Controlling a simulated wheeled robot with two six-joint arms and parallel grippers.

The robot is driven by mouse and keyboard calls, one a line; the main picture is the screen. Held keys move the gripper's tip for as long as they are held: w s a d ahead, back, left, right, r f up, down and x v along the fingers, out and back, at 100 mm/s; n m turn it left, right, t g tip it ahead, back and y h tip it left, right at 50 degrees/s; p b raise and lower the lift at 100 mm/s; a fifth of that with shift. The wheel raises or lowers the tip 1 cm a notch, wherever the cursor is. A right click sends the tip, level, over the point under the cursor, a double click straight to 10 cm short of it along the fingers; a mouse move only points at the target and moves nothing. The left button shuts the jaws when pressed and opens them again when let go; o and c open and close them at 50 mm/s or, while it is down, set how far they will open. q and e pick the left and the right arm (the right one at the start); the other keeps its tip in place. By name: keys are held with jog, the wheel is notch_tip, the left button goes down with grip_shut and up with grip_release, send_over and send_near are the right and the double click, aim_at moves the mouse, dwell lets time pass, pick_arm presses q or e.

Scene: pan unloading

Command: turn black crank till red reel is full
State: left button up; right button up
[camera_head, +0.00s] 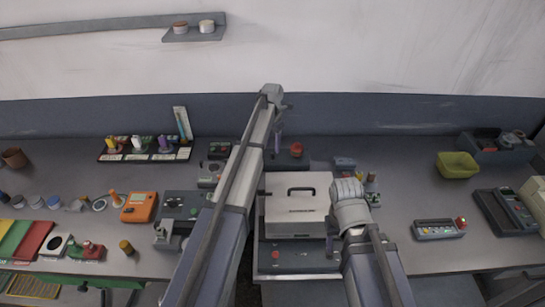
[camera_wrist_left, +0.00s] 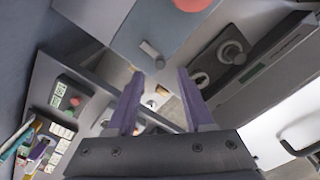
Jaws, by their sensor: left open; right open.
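My left arm reaches up across the middle of the head view, and its purple-fingered left gripper (camera_head: 277,143) hangs over the back of the bench. In the left wrist view the left gripper (camera_wrist_left: 158,84) is open, with nothing between its fingers. A red round part (camera_head: 296,149) sits on a device just right of it; a red disc also shows at the top edge of the wrist view (camera_wrist_left: 190,4). I cannot tell whether either is the red reel. No black crank can be made out clearly. My right gripper (camera_head: 347,188) is beside the white case; its fingers are hardly visible.
The white case (camera_head: 297,211) with a dark handle stands between my arms. An orange meter (camera_head: 139,207) and small devices lie left. A yellow-green bin (camera_head: 457,165) and a grey keypad box (camera_head: 438,229) stand right.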

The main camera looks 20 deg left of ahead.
aim_at(272, 154)
pick_arm(q)
notch_tip(272, 154, down, 5)
jog(key=b, duration=0.4)
pick_arm(e)
notch_tip(272, 154, down, 5)
jog(key=shift+f, duration=0.1)
pick_arm(q)
jog(key=shift+c, duration=0.4)
grip_shut()
